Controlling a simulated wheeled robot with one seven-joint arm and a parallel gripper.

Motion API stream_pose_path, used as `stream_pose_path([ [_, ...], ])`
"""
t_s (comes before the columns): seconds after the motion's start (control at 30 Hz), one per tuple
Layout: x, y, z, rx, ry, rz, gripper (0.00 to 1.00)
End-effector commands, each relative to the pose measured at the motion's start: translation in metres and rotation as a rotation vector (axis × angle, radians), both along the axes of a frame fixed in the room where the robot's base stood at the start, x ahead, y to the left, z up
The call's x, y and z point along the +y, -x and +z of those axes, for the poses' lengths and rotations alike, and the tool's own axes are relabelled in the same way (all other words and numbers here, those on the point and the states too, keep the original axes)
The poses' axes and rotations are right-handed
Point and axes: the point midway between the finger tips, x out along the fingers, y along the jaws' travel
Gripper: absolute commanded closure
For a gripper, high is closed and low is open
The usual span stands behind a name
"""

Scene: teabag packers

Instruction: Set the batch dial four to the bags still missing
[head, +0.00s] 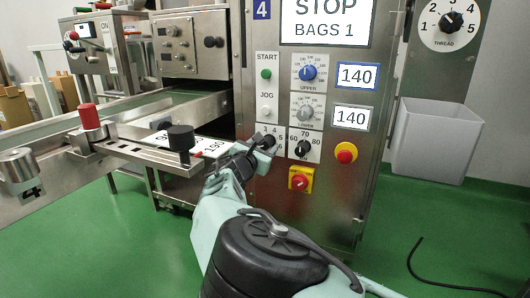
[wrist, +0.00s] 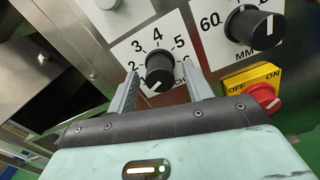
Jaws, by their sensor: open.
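The display (head: 325,20) above reads STOP, BAGS 1.
The MM dial (wrist: 254,25) and a red switch on a yellow plate (wrist: 262,92) are close on the right. The head view also shows a red stop button (head: 346,153), START button (head: 266,74), blue UPPER dial (head: 308,73), conveyor with red and black knobs at left, and grey bin (head: 432,140) at right.

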Motion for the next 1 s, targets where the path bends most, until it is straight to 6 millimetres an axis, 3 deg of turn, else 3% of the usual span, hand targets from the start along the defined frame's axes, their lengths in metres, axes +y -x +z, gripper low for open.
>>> stream_pose_path([
  [0.13, -0.0037, -0.0103, -0.0008, 0.000, 0.000, 0.000, 0.49],
  [0.47, -0.0044, -0.0126, 0.0007, 0.000, 0.000, 0.001, 0.49],
  [0.6, -0.0045, -0.0125, 0.0005, 0.000, 0.000, 0.001, 0.88],
  [0.63, -0.0046, -0.0125, 0.0005, 0.000, 0.001, 0.001, 0.94],
  [1.0, -0.0045, -0.0123, 0.0010, -0.014, -0.039, 0.000, 0.94],
])
